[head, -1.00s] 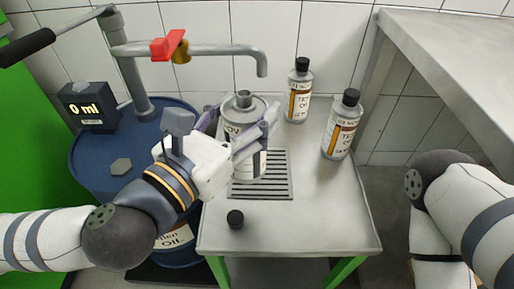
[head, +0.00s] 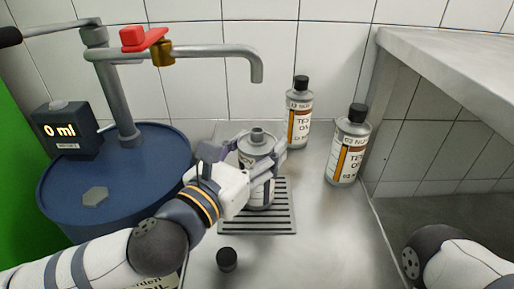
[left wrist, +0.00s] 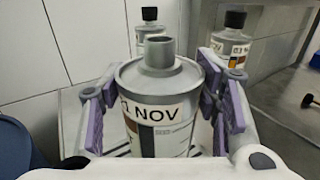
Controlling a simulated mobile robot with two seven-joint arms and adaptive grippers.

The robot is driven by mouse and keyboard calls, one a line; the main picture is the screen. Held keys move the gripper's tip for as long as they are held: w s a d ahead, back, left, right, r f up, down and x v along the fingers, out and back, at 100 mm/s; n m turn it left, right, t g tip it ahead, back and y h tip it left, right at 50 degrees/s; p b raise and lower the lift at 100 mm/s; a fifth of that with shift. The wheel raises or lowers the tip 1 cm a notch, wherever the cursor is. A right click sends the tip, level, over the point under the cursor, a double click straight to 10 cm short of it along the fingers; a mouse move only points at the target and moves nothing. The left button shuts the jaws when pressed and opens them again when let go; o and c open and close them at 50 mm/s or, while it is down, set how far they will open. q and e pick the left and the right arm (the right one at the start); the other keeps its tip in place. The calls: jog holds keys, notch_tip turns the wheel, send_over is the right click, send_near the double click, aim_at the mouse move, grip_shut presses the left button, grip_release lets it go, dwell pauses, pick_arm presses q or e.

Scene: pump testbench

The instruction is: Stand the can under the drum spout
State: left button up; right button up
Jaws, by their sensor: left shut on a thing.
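The can (head: 257,150) is grey with an open neck and a "NOV" label, clear in the left wrist view (left wrist: 158,85). It is upright over the slotted drip grate (head: 280,222), with its neck below the spout's open end (head: 257,77) in the head view and a gap between. I cannot tell whether its base touches the grate. My left gripper (head: 262,163) is shut on the can, its purple-padded fingers on both sides in the left wrist view (left wrist: 160,110). The can's lower part is partly hidden by the gripper. My right gripper is out of view.
The blue drum (head: 130,190) stands left, with a red tap handle (head: 143,38) and a "0 ml" display (head: 67,130). Two capped bottles (head: 299,115) (head: 347,148) stand behind and right of the can. A black cap (head: 227,259) lies in front. A grey counter (head: 450,65) is at right.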

pick_arm(q)
jog(key=shift+f, duration=0.1)
jog(key=shift+f, duration=0.15)
jog(key=o, duration=1.5)
jog(key=shift+o, duration=0.2)
